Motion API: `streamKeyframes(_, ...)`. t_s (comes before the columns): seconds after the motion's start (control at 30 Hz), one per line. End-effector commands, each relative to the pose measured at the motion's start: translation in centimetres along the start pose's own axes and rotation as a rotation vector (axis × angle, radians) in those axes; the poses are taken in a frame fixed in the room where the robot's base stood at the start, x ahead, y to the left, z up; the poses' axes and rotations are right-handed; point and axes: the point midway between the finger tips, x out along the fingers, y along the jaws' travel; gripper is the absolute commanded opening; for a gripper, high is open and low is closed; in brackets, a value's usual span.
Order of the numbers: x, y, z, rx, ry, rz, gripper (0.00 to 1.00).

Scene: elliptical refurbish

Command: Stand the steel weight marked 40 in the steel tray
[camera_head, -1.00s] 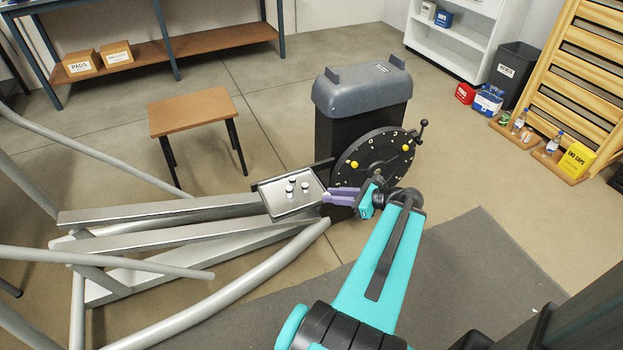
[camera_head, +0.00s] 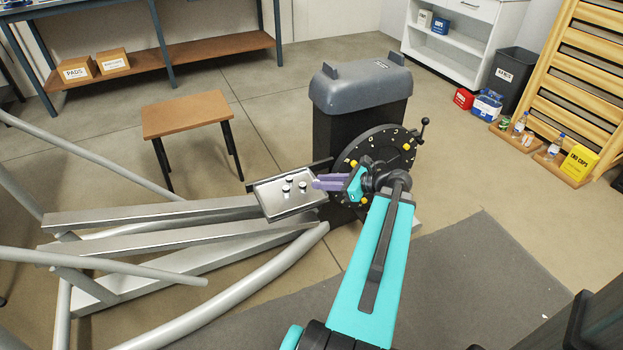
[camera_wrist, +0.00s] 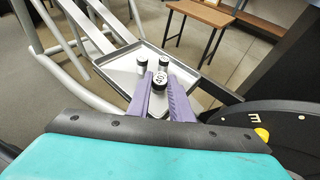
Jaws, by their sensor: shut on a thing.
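The steel tray (camera_head: 264,204) is a shallow rimmed tray beside the dark pedestal; it also shows in the wrist view (camera_wrist: 120,78). Small steel weights stand in it, two of them beyond my fingers, one left (camera_wrist: 142,60) and one right (camera_wrist: 163,63) in the wrist view. My gripper (camera_head: 314,183) reaches over the tray's right side with purple fingers. In the wrist view my gripper (camera_wrist: 160,92) is shut on a steel weight (camera_wrist: 160,79) with a dark marked top, upright between the fingertips. Its number is too small to read surely. Whether its base touches the tray is hidden.
A black numbered dial (camera_head: 385,150) with yellow knobs and a crank stands close behind my gripper. The grey-topped pedestal (camera_head: 361,92) rises behind the tray. Silver rails (camera_head: 150,215) run left from it. A brown stool (camera_head: 184,115) stands behind, with clear floor around it.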

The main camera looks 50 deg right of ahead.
Motion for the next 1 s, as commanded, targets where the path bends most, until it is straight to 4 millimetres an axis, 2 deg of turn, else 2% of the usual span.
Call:
streamKeyframes(0.03, 0.8, -0.8, 0.1, -0.001, -0.001, 0.002, 0.00)
streamKeyframes(0.5, 6.0, -5.0, 1.6, -0.001, -0.001, 0.001, 0.00)
streamKeyframes(0.7, 7.0, -5.8, 2.0, 0.001, 0.000, -0.001, 0.00)
streamKeyframes(1.0, 7.0, -5.8, 2.0, 0.001, 0.000, -0.001, 0.00)
